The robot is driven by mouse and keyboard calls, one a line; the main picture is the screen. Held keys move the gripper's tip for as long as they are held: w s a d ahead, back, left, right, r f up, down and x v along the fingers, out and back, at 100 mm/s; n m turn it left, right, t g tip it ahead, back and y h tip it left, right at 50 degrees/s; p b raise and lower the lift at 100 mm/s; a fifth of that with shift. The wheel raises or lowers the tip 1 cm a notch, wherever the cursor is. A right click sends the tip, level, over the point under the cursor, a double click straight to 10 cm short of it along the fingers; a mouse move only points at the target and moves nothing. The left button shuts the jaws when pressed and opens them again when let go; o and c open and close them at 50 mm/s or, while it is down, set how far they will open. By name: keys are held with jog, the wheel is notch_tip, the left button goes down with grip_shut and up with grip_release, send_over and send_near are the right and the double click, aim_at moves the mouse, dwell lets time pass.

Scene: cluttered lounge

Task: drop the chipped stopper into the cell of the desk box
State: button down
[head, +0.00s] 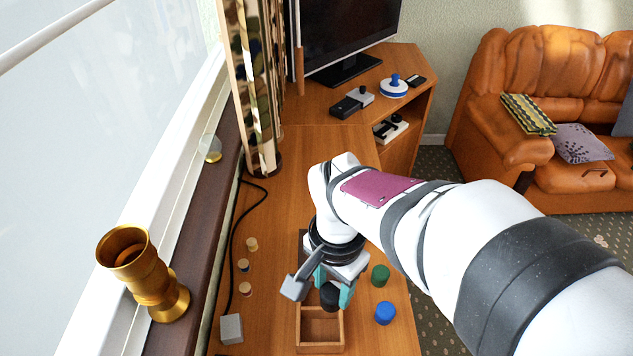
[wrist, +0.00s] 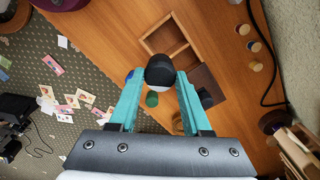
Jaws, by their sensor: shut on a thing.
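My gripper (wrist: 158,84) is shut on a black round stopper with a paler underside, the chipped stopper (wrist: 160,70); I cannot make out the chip. In the head view the stopper (head: 330,295) hangs between the teal fingers, just behind the desk box. The desk box (head: 321,349) is a wooden open box at the front of the desk. In the wrist view the box (wrist: 147,42) shows open, empty-looking cells beyond the stopper, which covers part of the near side. The stopper appears above the box's near edge, not inside a cell.
A green stopper (head: 380,275) and a blue one (head: 385,313) stand right of the box. Several small pale pegs (head: 252,244) and a grey block (head: 231,328) stand left. A dark panel (wrist: 203,77) with a black piece adjoins the box. A gold goblet (head: 150,278) stands on the sill.

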jog(key=f, duration=0.6)
jog(key=shift+s, duration=0.2)
jog(key=shift+c, duration=1.4)
grip_release()
jog(key=shift+r, duration=0.1)
notch_tip(320, 180, up, 16)
jog(key=s+d+f+n+y, duration=0.1)
jog(key=s+d+f+n, duration=0.2)
jog(key=s+f, duration=0.4)
jog(key=s, duration=0.5)
jog(key=shift+s+d+f+y, duration=0.15)
jog(key=shift+s+d+y, duration=0.1)
jog(key=shift+d+y, duration=0.15)
